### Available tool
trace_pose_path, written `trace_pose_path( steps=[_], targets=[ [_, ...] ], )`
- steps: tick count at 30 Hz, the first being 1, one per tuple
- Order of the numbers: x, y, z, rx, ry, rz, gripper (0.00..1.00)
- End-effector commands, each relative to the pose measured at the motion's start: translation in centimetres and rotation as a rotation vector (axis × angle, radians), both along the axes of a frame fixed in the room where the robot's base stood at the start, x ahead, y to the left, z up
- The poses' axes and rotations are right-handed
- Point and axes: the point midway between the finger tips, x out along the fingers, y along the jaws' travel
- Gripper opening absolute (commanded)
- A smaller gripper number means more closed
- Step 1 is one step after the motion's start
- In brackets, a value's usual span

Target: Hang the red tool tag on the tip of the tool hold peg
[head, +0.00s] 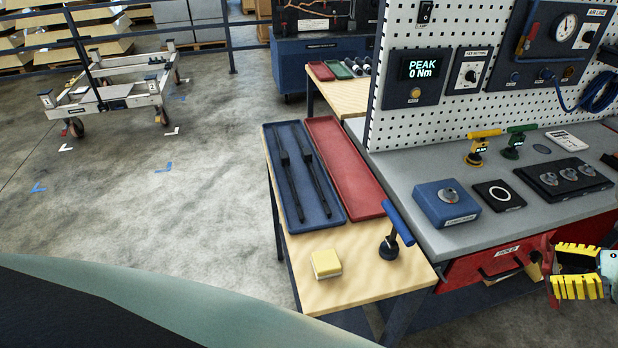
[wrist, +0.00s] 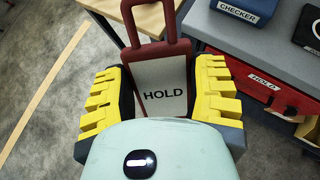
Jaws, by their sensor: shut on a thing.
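The red tool tag (wrist: 165,76) is in the wrist view, a red frame around a pale face marked HOLD, with a red loop at its top. My gripper (wrist: 160,88) is shut on it, with yellow ribbed fingers on its left and right sides. The loop points away from my gripper and is clear of the fingers; its top is cut off by the picture edge. In the head view my gripper (head: 573,270) is at the right edge, in front of the red drawer. I cannot make out the tool hold peg in either view.
The red drawer (head: 470,270) labelled HOLD is under the grey bench (head: 420,190). A blue box (head: 432,208) and several devices stand on the bench, below the pegboard (head: 475,30). A wooden table (head: 360,295) with blue and red trays is on the left.

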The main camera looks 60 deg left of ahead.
Motion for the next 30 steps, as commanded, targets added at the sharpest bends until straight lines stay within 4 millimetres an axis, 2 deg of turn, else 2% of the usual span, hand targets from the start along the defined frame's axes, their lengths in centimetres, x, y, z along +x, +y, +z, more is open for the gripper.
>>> trace_pose_path(
  steps=[1,3,10,19,26,30],
  targets=[
    [-0.3,0.0,-2.0,0.031,0.011,-0.042,0.24],
    [-0.6,0.4,-3.7,0.071,0.017,-0.097,0.24],
    [-1.2,1.4,-7.6,0.18,0.029,-0.251,0.24],
    [-1.7,2.1,-10.7,0.26,0.027,-0.366,0.24],
    [-2.4,3.0,-15.0,0.349,0.017,-0.49,0.24],
    [-2.9,3.8,-18.3,0.42,0.002,-0.585,0.24]
  ],
)
